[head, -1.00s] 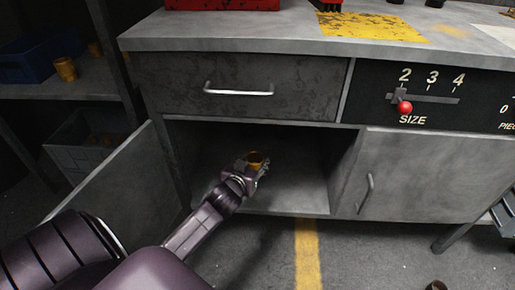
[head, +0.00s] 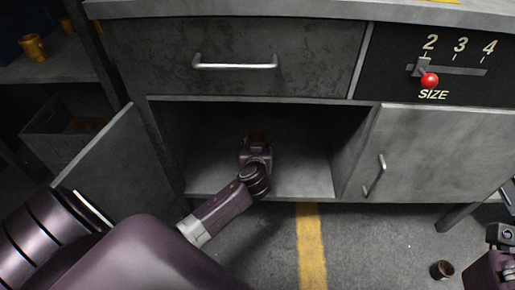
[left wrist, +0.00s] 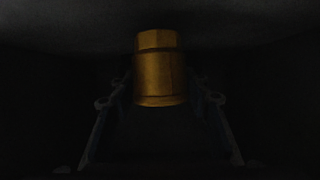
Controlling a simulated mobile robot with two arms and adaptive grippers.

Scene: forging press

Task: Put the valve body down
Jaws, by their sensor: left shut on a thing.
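The valve body (left wrist: 160,78) is a brass-coloured, stepped cylinder. It sits between the fingers of my left gripper (head: 257,146), which is shut on it. In the head view the gripper is inside the open cabinet compartment (head: 305,177), over its floor, and mostly hides the valve body. The left wrist view is very dark, and I cannot tell whether the valve body touches the compartment floor. My right gripper (head: 501,240) shows partly at the lower right edge, outside the cabinet; its fingers are not clear.
The open door (head: 110,165) stands left of the compartment and a closed door (head: 435,155) to its right. A closed drawer (head: 230,60) is above. A small dark cylindrical part (head: 441,270) lies on the floor. Another brass part (head: 34,47) stands on the left shelf.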

